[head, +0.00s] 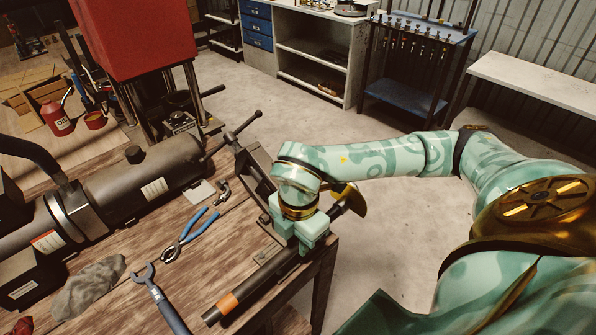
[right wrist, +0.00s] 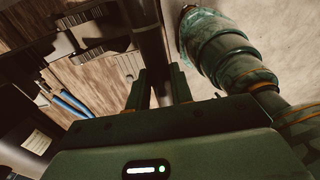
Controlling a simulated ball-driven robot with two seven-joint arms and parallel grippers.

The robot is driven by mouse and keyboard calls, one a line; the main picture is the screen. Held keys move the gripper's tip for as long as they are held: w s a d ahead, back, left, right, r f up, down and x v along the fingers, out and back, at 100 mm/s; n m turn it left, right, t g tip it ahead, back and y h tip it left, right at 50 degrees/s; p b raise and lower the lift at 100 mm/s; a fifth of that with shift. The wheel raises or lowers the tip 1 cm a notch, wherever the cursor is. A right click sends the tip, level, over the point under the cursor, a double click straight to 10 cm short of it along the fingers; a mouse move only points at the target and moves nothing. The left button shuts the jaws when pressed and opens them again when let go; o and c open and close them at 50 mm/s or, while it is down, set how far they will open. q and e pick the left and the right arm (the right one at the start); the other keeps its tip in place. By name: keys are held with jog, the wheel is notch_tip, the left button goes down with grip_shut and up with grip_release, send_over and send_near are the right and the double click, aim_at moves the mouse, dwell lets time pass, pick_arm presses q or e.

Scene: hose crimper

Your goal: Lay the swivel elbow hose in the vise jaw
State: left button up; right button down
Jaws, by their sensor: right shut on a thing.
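The dark hose with an orange band (head: 229,302) runs diagonally along the bench's right edge. My right gripper (head: 300,238) is shut on its upper part; its elbow end is mostly hidden behind the gripper and wrist. In the right wrist view the hose (right wrist: 152,45) passes up between the two fingers (right wrist: 160,92). The dark metal vise (head: 256,168), with its bar handle, stands at the bench edge just left of and behind my gripper. My wrist hides part of the jaw, so I cannot tell whether the hose touches it. My left gripper is not in view.
Blue-handled pliers (head: 180,238), a wrench (head: 158,300) and a grey rag (head: 90,288) lie on the wooden bench left of the hose. A large dark cylinder (head: 145,180) lies further left. Open floor (head: 385,210) is to the right.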

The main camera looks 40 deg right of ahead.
jog(key=shift+w+a+f+b, duration=0.1)
jog(key=shift+w+f+b, duration=0.2)
jog(key=shift+w, duration=0.65)
jog(key=shift+w+a+f+b, duration=0.1)
jog(key=shift+w+f+b, duration=0.2)
jog(key=shift+w, duration=0.65)
jog(key=shift+w+a+f+b, duration=0.1)
jog(key=shift+w+f+b, duration=0.15)
jog(key=shift+w, duration=0.7)
jog(key=shift+w+a+f+b, duration=0.1)
jog(key=shift+w+f+b, duration=0.6)
jog(key=shift+w+f, duration=0.45)
jog(key=shift+f, duration=0.3)
jog(key=shift+f, duration=0.15)
jog(key=c, duration=1.1)
grip_release()
jog(key=shift+c, duration=0.2)
